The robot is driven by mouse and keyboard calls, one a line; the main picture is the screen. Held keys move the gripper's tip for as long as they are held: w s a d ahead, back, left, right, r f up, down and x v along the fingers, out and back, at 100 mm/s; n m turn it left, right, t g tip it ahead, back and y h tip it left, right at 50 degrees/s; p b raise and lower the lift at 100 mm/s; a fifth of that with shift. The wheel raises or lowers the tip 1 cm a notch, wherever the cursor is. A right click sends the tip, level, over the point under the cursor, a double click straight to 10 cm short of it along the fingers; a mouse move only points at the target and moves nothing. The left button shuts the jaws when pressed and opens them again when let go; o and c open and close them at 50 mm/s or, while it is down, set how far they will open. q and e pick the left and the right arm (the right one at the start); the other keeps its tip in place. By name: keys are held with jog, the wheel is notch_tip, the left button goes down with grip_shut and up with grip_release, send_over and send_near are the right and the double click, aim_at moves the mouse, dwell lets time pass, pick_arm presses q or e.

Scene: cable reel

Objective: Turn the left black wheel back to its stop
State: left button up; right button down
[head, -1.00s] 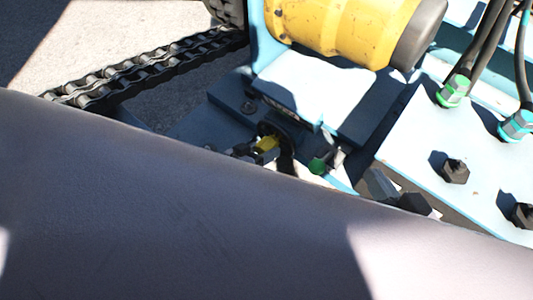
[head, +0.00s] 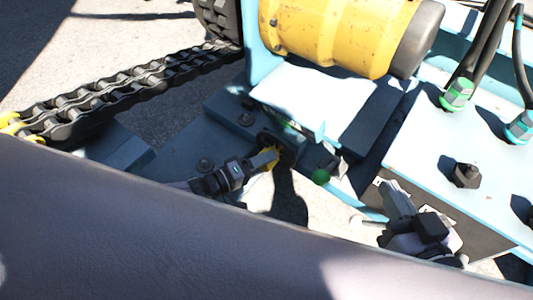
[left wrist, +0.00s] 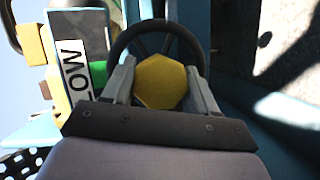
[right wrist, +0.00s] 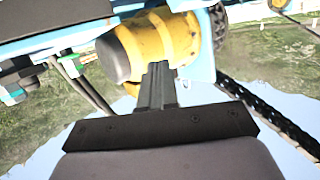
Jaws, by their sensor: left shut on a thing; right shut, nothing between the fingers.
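The black wheel (left wrist: 158,27) shows as a dark ring with spokes and a yellow hub (left wrist: 160,82) in the left wrist view. In the head view the wheel (head: 279,143) is small and partly hidden beside the blue frame. My left gripper (head: 266,161) reaches it from the lower left. Its fingers (left wrist: 165,85) lie on both sides of the yellow hub and are shut on it. My right gripper (head: 390,188) is away to the right, near the light-blue plate. Its fingers (right wrist: 158,75) are shut together and empty. The wheel's turn angle cannot be read.
A yellow drum-shaped motor (head: 330,35) stands above the wheel. A green round part (head: 320,177) sits just right of it. A heavy chain (head: 120,88) runs on the left. Hoses (head: 487,45) and bolts (head: 466,174) are on the right plate. My grey body surface covers the lower head view.

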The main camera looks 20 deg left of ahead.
pick_arm(q)
jog(key=shift+f+n, duration=0.15)
jog(key=shift+n, duration=0.45)
jog(key=shift+d+n+h+b, duration=0.1)
jog(key=shift+n+h+b, duration=0.3)
jog(key=shift+n+b, duration=0.1)
pick_arm(e)
jog(key=shift+d, duration=0.3)
pick_arm(q)
jog(key=shift+t, duration=0.3)
pick_arm(e)
jog(key=shift+r+t, duration=0.2)
jog(key=shift+t, duration=0.1)
pick_arm(q)
jog(key=shift+n, duration=0.3)
jog(key=o, duration=1.5)
pick_arm(e)
jog(key=shift+f, duration=0.1)
pick_arm(q)
jog(key=shift+r, duration=0.2)
